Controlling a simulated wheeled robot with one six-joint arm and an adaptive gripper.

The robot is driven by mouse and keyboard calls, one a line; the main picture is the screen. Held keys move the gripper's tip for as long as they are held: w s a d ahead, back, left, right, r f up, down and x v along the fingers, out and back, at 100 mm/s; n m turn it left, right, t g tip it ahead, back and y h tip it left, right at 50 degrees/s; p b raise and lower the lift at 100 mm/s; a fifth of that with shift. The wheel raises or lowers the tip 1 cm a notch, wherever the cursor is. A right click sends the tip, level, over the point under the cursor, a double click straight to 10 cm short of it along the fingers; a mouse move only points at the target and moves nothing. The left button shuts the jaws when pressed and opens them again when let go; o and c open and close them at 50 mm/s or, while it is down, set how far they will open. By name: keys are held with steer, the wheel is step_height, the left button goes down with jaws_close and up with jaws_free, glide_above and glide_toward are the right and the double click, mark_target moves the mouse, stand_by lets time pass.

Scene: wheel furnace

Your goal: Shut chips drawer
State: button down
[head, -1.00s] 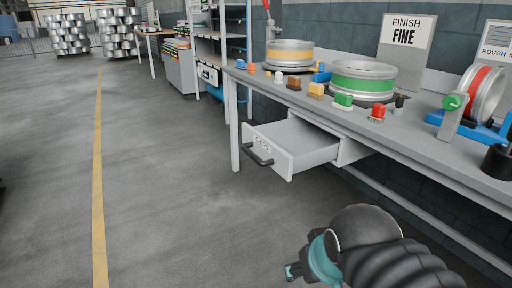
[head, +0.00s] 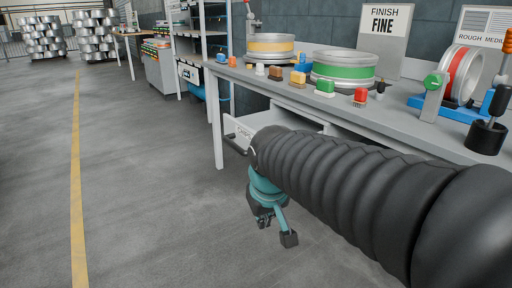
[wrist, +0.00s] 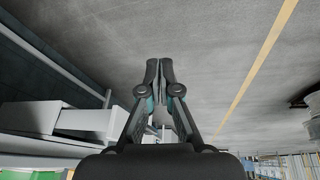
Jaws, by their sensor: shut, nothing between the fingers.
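The chips drawer (head: 231,127) hangs under the workbench in the head view. It is pulled out, with its labelled white front and dark handle partly showing; my arm hides much of it. In the wrist view the pale drawer (wrist: 85,119) is at the left, seen at an odd angle. My gripper (head: 274,229) is in front of and below the drawer in the head view, over the floor. In the wrist view my gripper (wrist: 159,66) has its fingertips together with nothing between them. It looks apart from the drawer.
The workbench (head: 425,128) carries wheels, several coloured brushes or blocks, and a black cup (head: 486,138). A bench leg (head: 214,125) stands left of the drawer. Shelving (head: 200,50) is farther back. The floor (head: 140,190) on the left is clear.

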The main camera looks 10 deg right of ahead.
steer(key=w+a+r+n+t+h+b, duration=0.1)
steer(key=w+r+b, duration=0.1)
steer(key=w, duration=0.7)
steer(key=w+a+r+h+b, duration=0.1)
steer(key=w+r, duration=0.1)
steer(key=w, duration=0.7)
steer(key=w+d+r+t+h, duration=0.1)
steer(key=w+d+r, duration=0.1)
steer(key=w+r, duration=0.45)
steer(key=w+d+f+b, duration=0.1)
steer(key=w+d+f, duration=0.3)
steer(key=d+f, duration=0.2)
steer(key=shift+w+d+f+b, duration=0.15)
steer(key=shift+d+b, duration=0.2)
steer(key=shift+b, duration=0.05)
